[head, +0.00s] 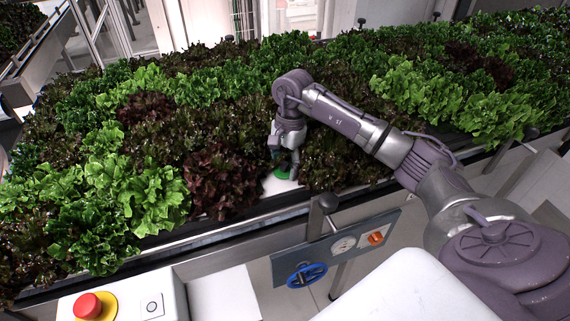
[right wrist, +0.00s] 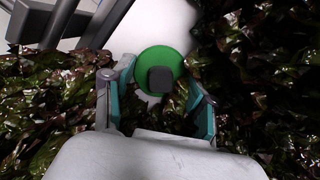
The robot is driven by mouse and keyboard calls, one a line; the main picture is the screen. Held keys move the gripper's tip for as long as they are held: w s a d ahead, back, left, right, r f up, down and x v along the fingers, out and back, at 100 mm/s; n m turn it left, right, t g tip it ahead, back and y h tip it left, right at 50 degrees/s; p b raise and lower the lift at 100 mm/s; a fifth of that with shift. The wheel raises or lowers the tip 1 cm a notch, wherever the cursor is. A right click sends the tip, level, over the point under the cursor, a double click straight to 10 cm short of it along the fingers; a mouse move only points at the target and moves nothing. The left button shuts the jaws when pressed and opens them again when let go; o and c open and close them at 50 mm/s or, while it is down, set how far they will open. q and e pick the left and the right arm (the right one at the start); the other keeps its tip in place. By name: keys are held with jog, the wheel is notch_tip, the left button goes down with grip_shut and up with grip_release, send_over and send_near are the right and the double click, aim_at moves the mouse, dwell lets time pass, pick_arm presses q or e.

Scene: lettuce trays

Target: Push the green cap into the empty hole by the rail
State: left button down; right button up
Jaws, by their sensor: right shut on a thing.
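The green cap (head: 282,174) is a round disc low among the lettuces, close to the front rail (head: 228,232). In the right wrist view the green cap (right wrist: 152,57) has a dark grey knob (right wrist: 161,79) at its middle. My right gripper (head: 285,160) points down over the white tray top (head: 279,186) and is shut on the cap; its fingers show on either side of it in the right wrist view. The hole is not visible; the cap, gripper and leaves cover that spot. My left gripper is not in view.
Dark red lettuces (head: 222,180) and green lettuces (head: 150,200) crowd both sides of my gripper. In front of the rail is a grey panel with a gauge, an orange knob and a blue handwheel (head: 307,275). A red button (head: 87,306) stands at lower left.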

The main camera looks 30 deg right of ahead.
jog(key=shift+s+f, duration=0.25)
jog(key=shift+f, duration=0.15)
jog(key=o, duration=0.9)
jog(key=shift+o, duration=0.3)
jog(key=shift+w, duration=0.15)
jog(key=shift+o, duration=1.2)
jog(key=shift+r, duration=0.2)
jog(key=shift+w, duration=0.1)
jog(key=shift+r+p, duration=1.65)
jog(key=shift+r, duration=1.85)
